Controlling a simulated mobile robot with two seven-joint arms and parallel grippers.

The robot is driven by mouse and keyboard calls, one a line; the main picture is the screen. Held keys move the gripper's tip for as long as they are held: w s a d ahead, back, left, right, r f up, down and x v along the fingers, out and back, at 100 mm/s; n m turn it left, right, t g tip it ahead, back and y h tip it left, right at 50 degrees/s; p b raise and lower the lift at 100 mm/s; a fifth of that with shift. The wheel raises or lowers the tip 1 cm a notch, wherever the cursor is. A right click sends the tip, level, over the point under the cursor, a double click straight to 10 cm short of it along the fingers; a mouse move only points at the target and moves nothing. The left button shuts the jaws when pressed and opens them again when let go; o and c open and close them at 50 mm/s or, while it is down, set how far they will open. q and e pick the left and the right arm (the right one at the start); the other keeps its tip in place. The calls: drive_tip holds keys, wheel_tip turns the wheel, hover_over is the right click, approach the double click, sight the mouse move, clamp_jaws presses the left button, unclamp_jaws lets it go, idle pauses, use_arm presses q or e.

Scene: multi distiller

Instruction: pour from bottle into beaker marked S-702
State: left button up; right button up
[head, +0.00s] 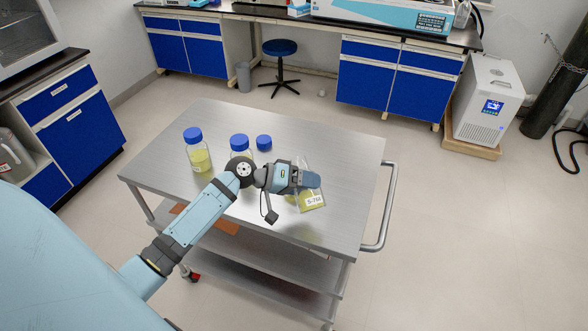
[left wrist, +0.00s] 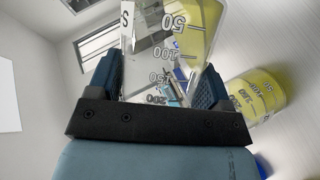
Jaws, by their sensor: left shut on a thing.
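My left gripper (head: 291,179) is shut on a clear graduated glass vessel (head: 312,196) holding yellow liquid, over the right part of the cart. Its white label starts with S-7; I cannot read the rest surely. The held glass (left wrist: 160,45) fills the space between the fingers (left wrist: 155,85) in the left wrist view. I cannot tell whether it touches the cart top or whether it is a beaker or a bottle. A blue-capped bottle (head: 199,153) with yellow liquid stands at the left. Another blue-topped bottle (head: 240,145) stands behind my wrist, partly hidden. My right gripper is out of view.
A blue cap (head: 264,142) sits right of the middle bottle. The steel cart top (head: 345,160) is clear at its right and back; its handle (head: 388,205) juts out at the right. Blue cabinets (head: 390,75), a stool (head: 280,50) and a white chiller (head: 488,98) stand beyond.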

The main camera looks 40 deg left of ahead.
use_arm(q)
wheel_tip(320, 180, up, 2)
drive_tip(key=shift+r+m+p, duration=0.1)
drive_tip(key=shift+m+p, duration=0.2)
drive_tip(key=shift+p, duration=0.1)
drive_tip(key=shift+w+a+m+y+b, duration=0.1)
drive_tip(key=shift+a+m+y+b, duration=0.05)
drive_tip(key=shift+m+y+b, duration=0.25)
drive_tip(key=shift+f+m+t+y+b, duration=0.4)
drive_tip(key=shift+f+m+y+b, duration=0.2)
drive_tip(key=shift+f+b, duration=0.25)
drive_tip(key=shift+r+m+t+p, duration=0.3)
drive_tip(key=shift+r+m+p, duration=0.15)
drive_tip(key=shift+p, duration=0.25)
drive_tip(key=shift+s+d+f+m+y, duration=0.2)
drive_tip(key=shift+d+f+m+y, duration=0.15)
drive_tip(key=shift+f+y, duration=0.1)
drive_tip(key=f, duration=0.1)
drive_tip(key=f+m+t+y+b, duration=0.1)
drive_tip(key=f, duration=0.1)
drive_tip(key=d+f+m+b, duration=0.1)
drive_tip(key=shift+s+f, duration=0.25)
drive_tip(key=shift+s, duration=0.1)
drive_tip(key=shift+r+y, duration=0.15)
drive_tip(key=shift+y, duration=0.1)
drive_tip(key=shift+s+d+m+t+y+p, duration=0.15)
drive_tip(key=shift+m+t+y+p, duration=0.2)
drive_tip(key=shift+m+t, duration=0.2)
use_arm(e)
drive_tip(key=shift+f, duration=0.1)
